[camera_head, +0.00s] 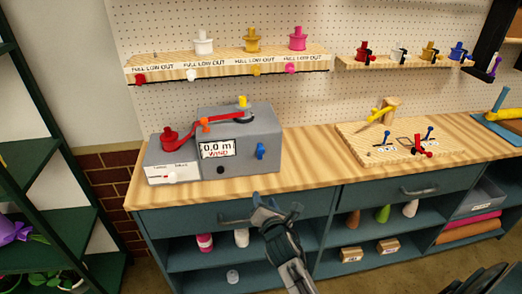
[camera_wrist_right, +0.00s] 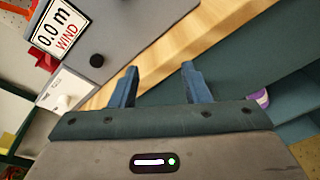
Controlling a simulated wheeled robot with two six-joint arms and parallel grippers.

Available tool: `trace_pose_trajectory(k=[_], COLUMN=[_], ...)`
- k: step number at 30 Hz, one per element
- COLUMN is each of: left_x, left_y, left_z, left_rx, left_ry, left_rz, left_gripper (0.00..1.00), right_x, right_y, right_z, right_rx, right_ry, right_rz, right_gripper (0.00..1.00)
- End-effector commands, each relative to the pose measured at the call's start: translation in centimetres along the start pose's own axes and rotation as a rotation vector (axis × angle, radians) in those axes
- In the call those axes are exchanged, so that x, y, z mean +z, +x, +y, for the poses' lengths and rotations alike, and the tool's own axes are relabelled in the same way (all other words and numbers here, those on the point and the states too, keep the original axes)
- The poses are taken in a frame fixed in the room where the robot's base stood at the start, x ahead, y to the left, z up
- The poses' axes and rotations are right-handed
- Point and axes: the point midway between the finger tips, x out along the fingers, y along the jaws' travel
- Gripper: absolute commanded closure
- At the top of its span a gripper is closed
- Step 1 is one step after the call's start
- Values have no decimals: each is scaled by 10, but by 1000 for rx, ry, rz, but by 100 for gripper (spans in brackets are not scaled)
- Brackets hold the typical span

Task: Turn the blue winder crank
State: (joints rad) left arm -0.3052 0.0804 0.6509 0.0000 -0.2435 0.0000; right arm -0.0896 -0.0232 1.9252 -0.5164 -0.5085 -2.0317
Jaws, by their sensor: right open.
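The blue winder crank (camera_head: 261,151) sticks out of the front face of the grey winder box (camera_head: 240,128), right of its white "0.0 m WIND" display (camera_head: 217,149). The display also shows in the right wrist view (camera_wrist_right: 58,28), but the crank does not. My right gripper (camera_head: 272,204) is open and empty, in front of the counter edge and below the crank, apart from it. In the right wrist view its two blue fingers (camera_wrist_right: 160,78) stand apart with wooden counter behind them. My left gripper is out of view.
A red spool (camera_head: 169,140) with red ribbon sits on the winder's left side. A black knob (camera_head: 220,170) is low on its front. A wooden board (camera_head: 400,143) with small levers lies to the right. Counter between them is clear. Drawer handles (camera_head: 238,219) project below.

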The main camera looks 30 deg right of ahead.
Motion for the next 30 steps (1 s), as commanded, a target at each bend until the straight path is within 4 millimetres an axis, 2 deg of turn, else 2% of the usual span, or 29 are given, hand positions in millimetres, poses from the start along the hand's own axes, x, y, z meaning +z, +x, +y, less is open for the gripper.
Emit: trace_pose_trajectory(k=[1,3,7,11,14,24,30], left_x=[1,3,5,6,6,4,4], left_y=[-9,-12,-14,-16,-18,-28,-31], left_z=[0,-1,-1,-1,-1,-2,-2], left_rx=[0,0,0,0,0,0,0], left_ry=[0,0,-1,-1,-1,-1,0], left_rz=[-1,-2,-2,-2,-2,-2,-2], left_gripper=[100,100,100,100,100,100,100], right_x=[33,63,93,100,102,113,116], right_y=[-6,-14,-23,-19,-5,57,77], right_z=[23,42,60,64,65,70,71], right_rx=[24,40,50,50,50,49,49], right_ry=[-77,-176,-284,-314,-313,-311,-309], right_rz=[-52,-111,-174,-189,-188,-186,-186], right_gripper=[57,57,57,57,57,57,57])
